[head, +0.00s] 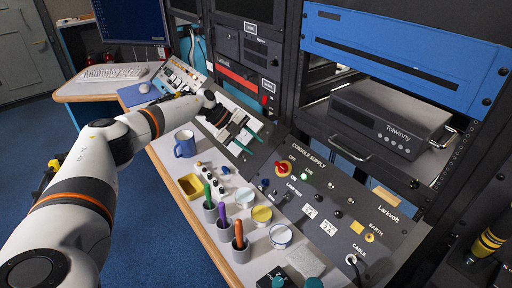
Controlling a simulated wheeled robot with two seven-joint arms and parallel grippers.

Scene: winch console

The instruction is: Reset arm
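My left arm reaches in from the left. Its gripper (248,140) is above the light panel at the back of the desk, left of the console supply panel (333,205). Its two dark fingers with thin teal tips look apart, with nothing seen between them. The gripper hides part of the panel with switches behind it. My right gripper is not seen.
A blue mug (185,144), a yellow tray (191,187), cups holding coloured handles (240,242) and several round tins (281,236) crowd the desk in front of the panel. A rack unit (390,120) stands behind. Blue floor lies left of the desk.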

